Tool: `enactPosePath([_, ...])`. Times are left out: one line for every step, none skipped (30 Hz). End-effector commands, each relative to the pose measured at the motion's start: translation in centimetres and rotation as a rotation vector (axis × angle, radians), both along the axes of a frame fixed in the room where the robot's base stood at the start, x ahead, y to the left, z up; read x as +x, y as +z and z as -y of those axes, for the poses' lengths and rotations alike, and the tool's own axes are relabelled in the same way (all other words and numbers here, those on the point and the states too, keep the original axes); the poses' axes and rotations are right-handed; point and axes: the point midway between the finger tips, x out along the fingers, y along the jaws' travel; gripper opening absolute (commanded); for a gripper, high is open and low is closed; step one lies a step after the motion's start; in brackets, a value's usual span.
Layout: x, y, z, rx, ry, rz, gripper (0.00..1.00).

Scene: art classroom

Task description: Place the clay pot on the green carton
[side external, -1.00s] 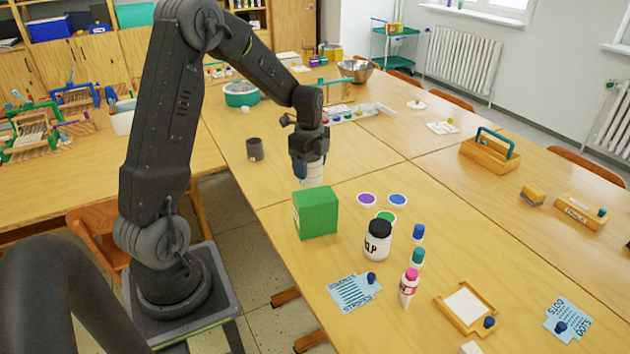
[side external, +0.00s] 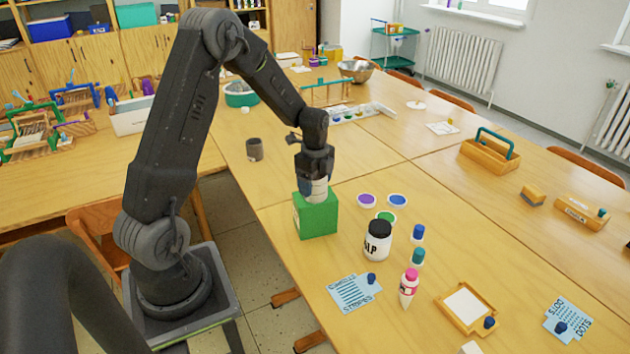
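The green carton (side external: 316,217) stands upright near the left edge of the table. My gripper (side external: 316,183) points down directly above it, with its fingers around a pale, banded cylindrical pot, which I take to be the clay pot (side external: 317,194). The pot is upright, and its upper part is hidden by the fingers. Its bottom is at the carton's top face; I cannot tell whether it rests there or hovers just above.
A dark grey-brown cup (side external: 254,149) stands behind the carton. A white jar with a black lid (side external: 377,241), paint lids (side external: 367,200) and small bottles (side external: 409,287) stand to the right. A blue card (side external: 355,292) lies in front. Free table lies right of the lids.

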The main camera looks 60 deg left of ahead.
Motion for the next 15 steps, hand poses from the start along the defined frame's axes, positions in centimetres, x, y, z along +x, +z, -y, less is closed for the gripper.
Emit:
enactPosePath([-0.01,0.01,0.0,0.0,0.0,0.0,0.78])
enactPosePath([-0.01,0.02,0.0,0.0,0.0,0.0,0.81])
enactPosePath([-0.01,0.02,0.0,0.0,0.0,0.0,0.85])
enactPosePath([-0.01,0.02,0.0,0.0,0.0,0.0,0.88])
enactPosePath([-0.01,0.02,0.0,0.0,0.0,0.0,0.9])
enactPosePath([-0.01,0.02,0.0,0.0,0.0,0.0,0.9])
enactPosePath([-0.01,0.02,0.0,0.0,0.0,0.0,0.9])
enactPosePath([-0.01,0.02,0.0,0.0,0.0,0.0,0.9])
enactPosePath([-0.01,0.02,0.0,0.0,0.0,0.0,0.9])
enactPosePath([-0.01,0.02,0.0,0.0,0.0,0.0,0.9])
enactPosePath([-0.01,0.04,0.0,0.0,0.0,0.0,0.9])
enactPosePath([0.0,0.1,0.0,0.0,0.0,0.0,0.9])
enactPosePath([0.0,0.21,0.0,0.0,0.0,0.0,0.9])
enactPosePath([0.01,0.37,0.0,0.0,0.0,0.001,0.9])
enactPosePath([0.03,0.69,-0.02,0.001,0.0,0.002,0.9])
